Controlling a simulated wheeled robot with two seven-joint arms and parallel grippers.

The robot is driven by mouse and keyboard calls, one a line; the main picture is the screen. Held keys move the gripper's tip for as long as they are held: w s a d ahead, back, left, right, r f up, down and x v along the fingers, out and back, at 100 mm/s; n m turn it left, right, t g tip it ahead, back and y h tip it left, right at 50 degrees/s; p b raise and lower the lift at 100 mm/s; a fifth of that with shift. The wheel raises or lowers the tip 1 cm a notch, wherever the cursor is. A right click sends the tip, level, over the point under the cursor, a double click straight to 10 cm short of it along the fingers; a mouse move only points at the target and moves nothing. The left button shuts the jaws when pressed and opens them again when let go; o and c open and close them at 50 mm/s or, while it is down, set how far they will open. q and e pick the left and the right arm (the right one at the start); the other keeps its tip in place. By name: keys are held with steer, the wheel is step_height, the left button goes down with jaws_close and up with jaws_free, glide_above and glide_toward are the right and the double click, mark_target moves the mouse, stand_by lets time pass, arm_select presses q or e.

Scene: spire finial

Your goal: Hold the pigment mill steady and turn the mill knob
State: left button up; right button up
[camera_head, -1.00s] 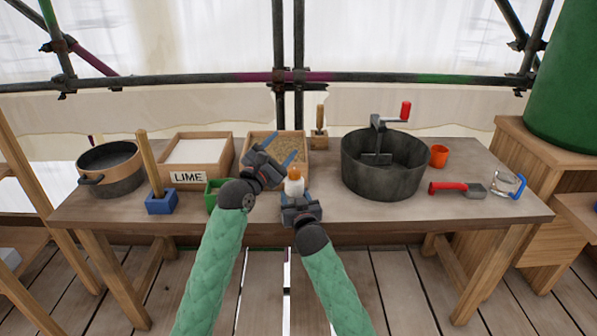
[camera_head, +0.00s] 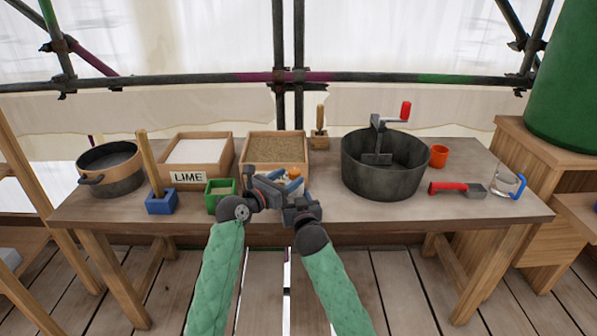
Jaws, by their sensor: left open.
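Whether the fingers touch the knob I cannot tell. My right gripper (camera_head: 298,198) is around the mill's body from the front, with a blue finger on each side. The mill's lower part is hidden behind it.
Behind the grippers stands a sand tray (camera_head: 277,136). To the left are a green box (camera_head: 221,196), a blue block with a stick (camera_head: 161,203), a LIME tray (camera_head: 188,179) and a pot (camera_head: 112,180). A large crank tub (camera_head: 385,180) stands to the right.

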mark_target(299, 171)
arm_select(q)
steer(key=shift+x, duration=2.65)
steer(key=c, duration=1)
